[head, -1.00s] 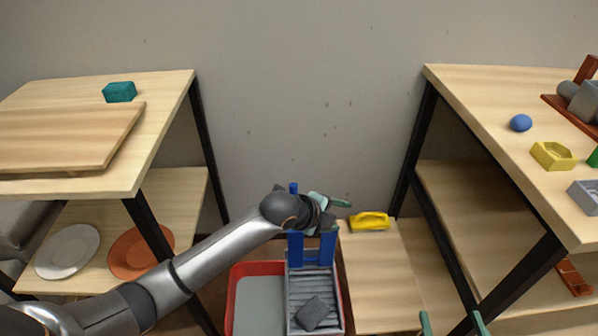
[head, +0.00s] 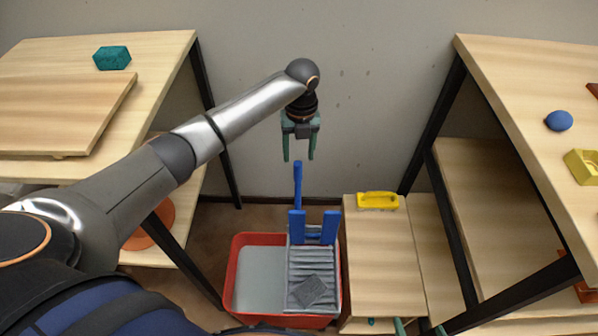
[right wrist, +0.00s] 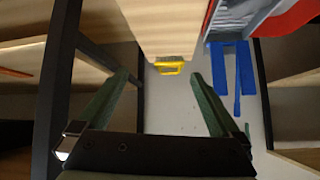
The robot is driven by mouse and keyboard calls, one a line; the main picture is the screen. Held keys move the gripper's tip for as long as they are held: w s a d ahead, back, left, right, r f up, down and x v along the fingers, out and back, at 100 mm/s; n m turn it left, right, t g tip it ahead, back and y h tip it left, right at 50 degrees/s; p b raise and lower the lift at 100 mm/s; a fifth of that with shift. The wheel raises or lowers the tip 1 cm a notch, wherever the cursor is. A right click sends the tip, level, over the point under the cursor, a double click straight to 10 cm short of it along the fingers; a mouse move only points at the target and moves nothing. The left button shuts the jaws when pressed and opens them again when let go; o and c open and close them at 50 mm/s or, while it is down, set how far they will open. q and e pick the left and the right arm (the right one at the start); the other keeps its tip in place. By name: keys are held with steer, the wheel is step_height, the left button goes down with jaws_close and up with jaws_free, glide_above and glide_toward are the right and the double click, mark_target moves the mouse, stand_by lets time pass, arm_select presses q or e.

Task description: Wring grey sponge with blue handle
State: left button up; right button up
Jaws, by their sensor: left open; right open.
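A dark grey sponge (head: 309,290) lies on the ribbed grey wringer (head: 297,268), set in the right part of a red tub (head: 232,275). The blue handle (head: 297,185) stands upright behind the wringer, with two shorter blue posts in front of it. Blue parts of the wringer also show in the right wrist view (right wrist: 218,68). My left gripper (head: 298,158) points down, open and empty, above the handle's top and apart from it. My right gripper (head: 388,325) is partly seen at the bottom edge; its open, empty fingers show in the right wrist view (right wrist: 160,80).
A low wooden stand (head: 380,260) right of the tub bears a yellow brush (head: 377,200). A wooden shelf unit (head: 165,65) with a teal block (head: 112,58) is on the left.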

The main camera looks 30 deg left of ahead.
mark_target(298, 163)
arm_select(q)
step_height(298, 163, down, 4)
steer(key=shift+f+b, duration=0.25)
steer(key=shift+b, duration=0.25)
step_height(298, 163, down, 3)
steer(key=shift+a+f+b, duration=0.1)
steer(key=shift+f+b, duration=0.05)
steer(key=shift+b, duration=0.25)
steer(key=shift+f, duration=0.2)
arm_select(e)
steer(key=w+r+t, duration=0.2)
steer(key=w+r, duration=0.2)
steer(key=shift+d+n+t, duration=0.25)
steer(key=shift+n+t, duration=0.05)
steer(key=shift+t, duration=0.1)
arm_select(q)
jaws_close()
arm_select(e)
steer(key=shift+f, duration=0.1)
